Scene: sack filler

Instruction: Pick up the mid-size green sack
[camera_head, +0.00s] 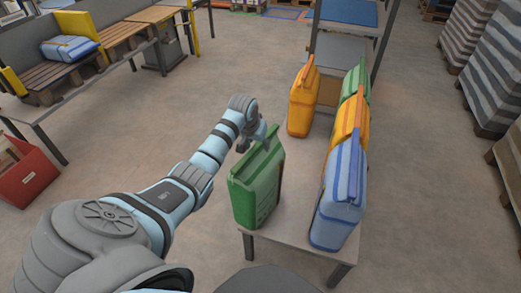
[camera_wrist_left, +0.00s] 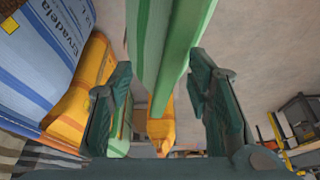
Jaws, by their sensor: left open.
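A green sack (camera_head: 258,190) stands upright at the near left part of a small table, with a narrow ridge along its top. A second green sack (camera_head: 358,78) stands at the far end of the right-hand row, partly hidden. My left gripper (camera_head: 262,138) is at the top of the near green sack. In the left wrist view, its open fingers (camera_wrist_left: 162,68) lie on either side of the green sack's ridge (camera_wrist_left: 176,45), with visible gaps. Whether either finger touches it I cannot tell. My right gripper is out of view.
A blue sack (camera_head: 338,200) and an orange sack (camera_head: 346,125) stand close on the right of the table (camera_head: 283,232). Another orange sack (camera_head: 301,105) stands farther back. A bench (camera_head: 50,77) with a blue sack (camera_head: 69,48) is at left. Floor between is clear.

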